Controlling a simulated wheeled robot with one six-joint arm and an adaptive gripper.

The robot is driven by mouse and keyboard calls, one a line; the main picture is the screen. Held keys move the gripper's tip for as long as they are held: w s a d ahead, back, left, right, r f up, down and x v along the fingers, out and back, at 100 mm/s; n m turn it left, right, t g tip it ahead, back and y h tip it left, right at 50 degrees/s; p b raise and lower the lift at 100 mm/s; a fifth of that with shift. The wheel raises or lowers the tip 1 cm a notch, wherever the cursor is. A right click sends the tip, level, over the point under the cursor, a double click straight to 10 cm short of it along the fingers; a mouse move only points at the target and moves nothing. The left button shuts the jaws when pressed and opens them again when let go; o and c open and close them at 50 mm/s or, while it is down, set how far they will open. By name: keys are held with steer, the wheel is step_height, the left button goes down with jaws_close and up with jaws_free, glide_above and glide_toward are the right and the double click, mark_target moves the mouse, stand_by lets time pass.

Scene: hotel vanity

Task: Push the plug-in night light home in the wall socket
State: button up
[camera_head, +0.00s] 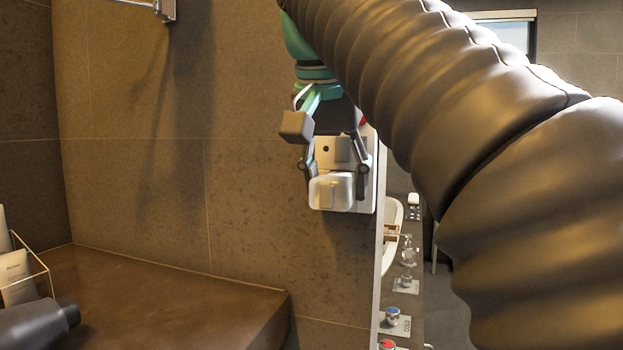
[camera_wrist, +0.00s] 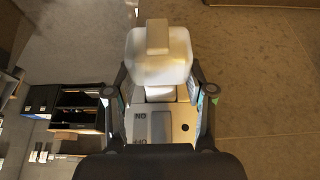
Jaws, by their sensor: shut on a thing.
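The night light (camera_head: 331,192) is a white rounded block with a tan piece on its face. It sits at the lower part of the pale wall socket plate (camera_head: 366,195), on the brown tiled wall. My gripper (camera_head: 336,178) is shut on the night light, one finger on each side. The wrist view shows the night light (camera_wrist: 160,67) at top centre, between my fingertips (camera_wrist: 159,82). The plate's grey rocker switch (camera_wrist: 161,127), marked ON and OFF, shows below it. The contact between night light and socket is hidden; I cannot tell if a gap remains.
A brown counter (camera_head: 180,300) stands below at left, with a wire holder (camera_head: 30,270) and a dark cylindrical object (camera_head: 40,322) on it. Right of the plate is a narrow strip with a white basin (camera_head: 393,235) and labelled knobs (camera_head: 392,317). My arm covers the upper right.

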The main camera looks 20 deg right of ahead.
steer(key=shift+w+d, duration=0.25)
steer(key=shift+w, duration=0.1)
stand_by(0.3)
steer(key=o, duration=1.2)
